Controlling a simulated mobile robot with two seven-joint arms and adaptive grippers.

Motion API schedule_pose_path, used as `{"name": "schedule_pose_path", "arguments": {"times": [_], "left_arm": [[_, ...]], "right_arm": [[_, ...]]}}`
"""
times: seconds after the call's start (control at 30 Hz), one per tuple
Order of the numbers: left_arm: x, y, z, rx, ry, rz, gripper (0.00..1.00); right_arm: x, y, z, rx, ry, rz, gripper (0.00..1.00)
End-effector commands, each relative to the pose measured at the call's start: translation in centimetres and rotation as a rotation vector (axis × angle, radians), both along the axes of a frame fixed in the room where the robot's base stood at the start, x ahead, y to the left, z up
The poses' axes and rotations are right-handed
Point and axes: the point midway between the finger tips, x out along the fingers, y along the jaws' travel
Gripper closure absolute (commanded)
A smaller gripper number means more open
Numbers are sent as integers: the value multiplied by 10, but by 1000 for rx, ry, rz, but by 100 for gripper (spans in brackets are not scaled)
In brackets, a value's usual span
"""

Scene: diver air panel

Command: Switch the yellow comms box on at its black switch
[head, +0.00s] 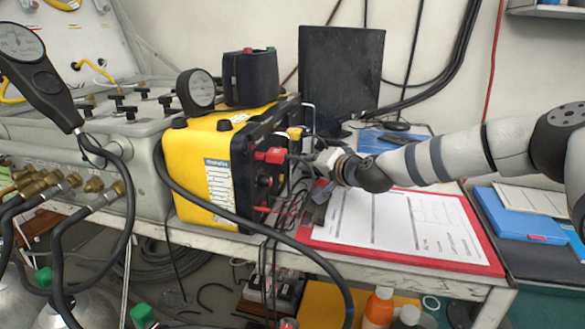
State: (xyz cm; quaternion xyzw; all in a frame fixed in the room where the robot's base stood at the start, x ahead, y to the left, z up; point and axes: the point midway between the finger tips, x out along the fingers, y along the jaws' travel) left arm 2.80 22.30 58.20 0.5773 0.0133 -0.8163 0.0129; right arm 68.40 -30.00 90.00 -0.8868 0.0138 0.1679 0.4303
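The yellow comms box (195,155) stands on the bench left of centre, with its black front panel (258,180) turned to the right. Red connectors and dark cables sit on that panel. The black switch cannot be made out clearly among them. My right arm comes in from the right, and my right gripper (318,172) is close to the panel, just right of the red connector (270,155). Its fingertips are small and mixed with cables, so I cannot tell their opening or whether they touch the panel. My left gripper is not in view.
A red clipboard (480,262) with white paper lies below my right arm. A black monitor (340,75) stands behind. A gauge (196,90) and black device (250,75) sit on the box. A thick black hose loops across its front. A grey valve panel (85,145) stands left.

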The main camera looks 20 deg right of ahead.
Motion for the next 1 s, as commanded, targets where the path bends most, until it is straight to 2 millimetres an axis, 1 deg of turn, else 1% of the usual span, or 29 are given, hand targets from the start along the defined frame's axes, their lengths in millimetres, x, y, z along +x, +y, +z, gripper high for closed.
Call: {"name": "schedule_pose_path", "arguments": {"times": [0.2,1.0], "left_arm": [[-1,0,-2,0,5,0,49],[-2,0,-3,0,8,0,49]], "right_arm": [[4,6,-2,0,1,0,100],[8,11,-2,0,0,0,100]]}}
